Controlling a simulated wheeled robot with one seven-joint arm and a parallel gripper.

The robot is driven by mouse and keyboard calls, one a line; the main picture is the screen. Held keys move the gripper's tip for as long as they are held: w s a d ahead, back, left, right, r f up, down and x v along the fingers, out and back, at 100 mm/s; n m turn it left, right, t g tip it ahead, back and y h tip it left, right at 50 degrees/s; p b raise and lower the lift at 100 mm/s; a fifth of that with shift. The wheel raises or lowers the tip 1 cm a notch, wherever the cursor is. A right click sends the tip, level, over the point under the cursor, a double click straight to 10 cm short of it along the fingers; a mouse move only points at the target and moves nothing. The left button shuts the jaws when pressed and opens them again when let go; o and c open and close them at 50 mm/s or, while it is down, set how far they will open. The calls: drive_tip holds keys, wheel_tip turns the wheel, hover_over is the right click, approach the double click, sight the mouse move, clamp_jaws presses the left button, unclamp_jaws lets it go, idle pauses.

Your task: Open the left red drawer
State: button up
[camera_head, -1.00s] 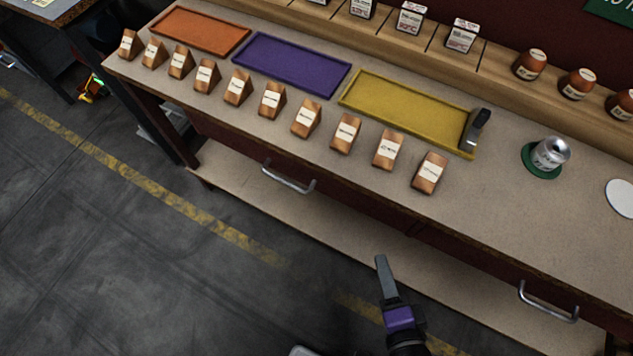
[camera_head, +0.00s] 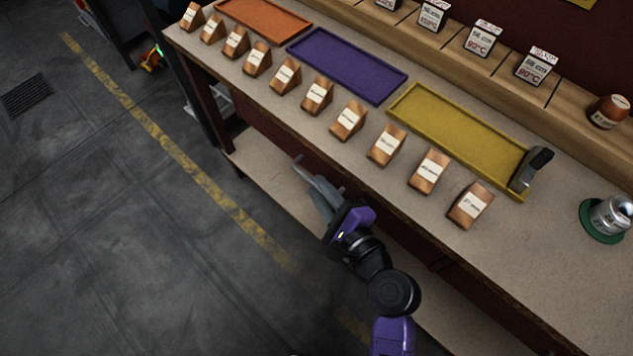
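The left red drawer's dark red front (camera_head: 405,243) lies under the workbench's front edge, mostly in shadow and partly behind my arm. It looks closed. My gripper (camera_head: 316,178) is in front of this drawer, below the bench edge. Its grey fingers look apart and point up and left. The drawer's metal handle is not clearly distinguishable; it is at or behind the fingers. I cannot tell whether they touch it.
The bench top (camera_head: 560,255) holds a row of brown wedge blocks (camera_head: 388,146) near its front edge. Orange, purple (camera_head: 345,65) and yellow trays lie behind them. A lower shelf (camera_head: 265,170) runs under the drawers. Open floor (camera_head: 110,220) lies to the left.

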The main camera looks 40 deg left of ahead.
drive_tip(key=shift+x, duration=1.2)
clamp_jaws()
drive_tip(key=shift+d+f, duration=0.1)
idle(0.5)
